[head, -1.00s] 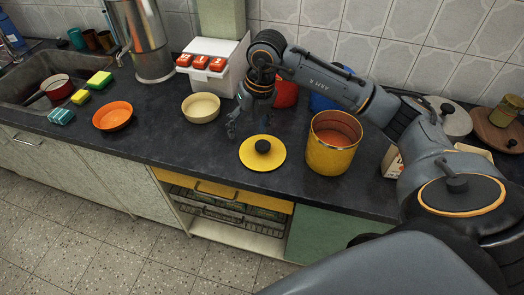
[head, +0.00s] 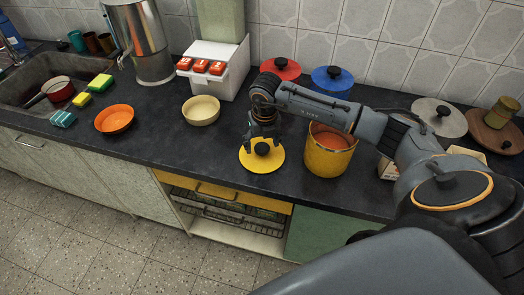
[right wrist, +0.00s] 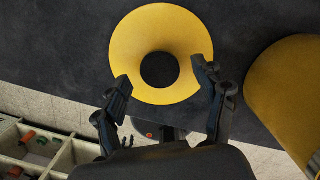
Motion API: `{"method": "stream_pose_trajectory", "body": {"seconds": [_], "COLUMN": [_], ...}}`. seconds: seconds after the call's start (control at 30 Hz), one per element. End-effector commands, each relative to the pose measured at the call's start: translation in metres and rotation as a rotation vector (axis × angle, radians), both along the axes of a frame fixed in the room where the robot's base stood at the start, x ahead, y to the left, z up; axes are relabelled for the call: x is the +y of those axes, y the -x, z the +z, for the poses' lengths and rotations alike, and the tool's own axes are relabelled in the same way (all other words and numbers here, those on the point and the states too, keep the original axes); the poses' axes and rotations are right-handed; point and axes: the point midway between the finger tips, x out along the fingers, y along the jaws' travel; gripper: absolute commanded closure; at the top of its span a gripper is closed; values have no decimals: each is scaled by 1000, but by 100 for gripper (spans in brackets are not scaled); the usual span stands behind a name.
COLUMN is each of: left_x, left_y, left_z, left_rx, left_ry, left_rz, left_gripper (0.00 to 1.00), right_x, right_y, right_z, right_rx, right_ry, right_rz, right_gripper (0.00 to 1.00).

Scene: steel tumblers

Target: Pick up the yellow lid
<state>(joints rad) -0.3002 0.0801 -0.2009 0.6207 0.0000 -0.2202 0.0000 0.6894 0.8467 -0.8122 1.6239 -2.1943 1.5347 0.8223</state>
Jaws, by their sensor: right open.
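The yellow lid (head: 262,163) lies flat on the dark counter, with a round black knob in its middle. My right gripper (head: 264,146) is over the lid in the head view, pointing down at the knob. In the right wrist view the lid (right wrist: 128,52) is ahead of the gripper (right wrist: 160,84), and the black knob (right wrist: 159,69) shows between and just beyond the open fingertips. The fingers are apart with nothing gripped. I cannot tell the exact height of the fingertips above the lid. My left gripper is not in view.
A yellow pot (head: 328,160) stands close to the right of the lid. A cream bowl (head: 201,110) and an orange bowl (head: 114,120) are to the left. The counter's front edge is near the lid.

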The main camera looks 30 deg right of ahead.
Motion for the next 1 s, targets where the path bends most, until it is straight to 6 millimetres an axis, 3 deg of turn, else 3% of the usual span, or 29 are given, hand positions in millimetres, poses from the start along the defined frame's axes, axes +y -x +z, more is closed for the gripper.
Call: {"method": "stream_pose_trajectory", "body": {"seconds": [0.2,0.47,0.7,0.8,1.0], "left_x": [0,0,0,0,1], "left_y": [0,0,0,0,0], "left_z": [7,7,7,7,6], "left_rx": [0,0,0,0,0], "left_ry": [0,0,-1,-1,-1], "left_rz": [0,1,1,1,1], "left_gripper": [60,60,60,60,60], "right_x": [-1,-1,-1,-1,-1], "right_y": [-3,-4,-4,-4,-4], "right_z": [-23,-26,-25,-25,-25], "right_rx": [-1,-1,-1,-1,-2], "right_ry": [0,0,0,-1,0], "right_rz": [0,0,0,0,0], "right_gripper": [29,31,80,95,95]}}
